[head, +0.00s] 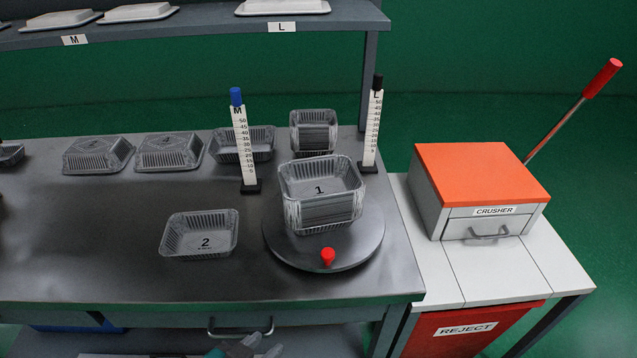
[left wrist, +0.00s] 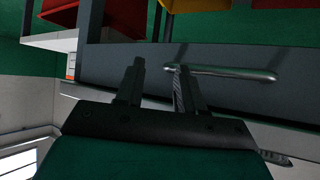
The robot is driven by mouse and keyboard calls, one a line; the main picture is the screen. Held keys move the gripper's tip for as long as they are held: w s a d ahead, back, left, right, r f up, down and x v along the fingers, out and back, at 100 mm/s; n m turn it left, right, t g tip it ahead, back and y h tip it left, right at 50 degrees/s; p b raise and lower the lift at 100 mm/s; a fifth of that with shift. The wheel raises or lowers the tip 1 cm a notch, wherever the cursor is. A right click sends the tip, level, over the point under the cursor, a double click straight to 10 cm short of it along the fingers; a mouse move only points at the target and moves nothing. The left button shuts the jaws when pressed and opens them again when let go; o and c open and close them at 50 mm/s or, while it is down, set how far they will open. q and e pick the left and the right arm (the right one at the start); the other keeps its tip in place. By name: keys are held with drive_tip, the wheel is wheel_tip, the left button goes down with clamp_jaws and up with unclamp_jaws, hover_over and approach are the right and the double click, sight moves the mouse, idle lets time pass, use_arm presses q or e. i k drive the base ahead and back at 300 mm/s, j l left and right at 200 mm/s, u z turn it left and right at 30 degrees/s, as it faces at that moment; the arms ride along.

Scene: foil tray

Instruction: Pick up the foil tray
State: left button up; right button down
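My left gripper (head: 262,338) is low at the bench's front edge, below the drawer handle.
A metal handle (head: 240,331) is close to my left gripper. An orange-topped crusher (head: 480,171) and red reject bin (head: 465,333) are right. Bench left of tray 2 is clear.

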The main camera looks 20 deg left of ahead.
sight(208, 234)
drive_tip(key=k+u, duration=0.1)
drive_tip(key=i+u, duration=0.1)
drive_tip(key=u, duration=1.1)
drive_tip(key=j+z, duration=0.1)
drive_tip(key=j, duration=0.5)
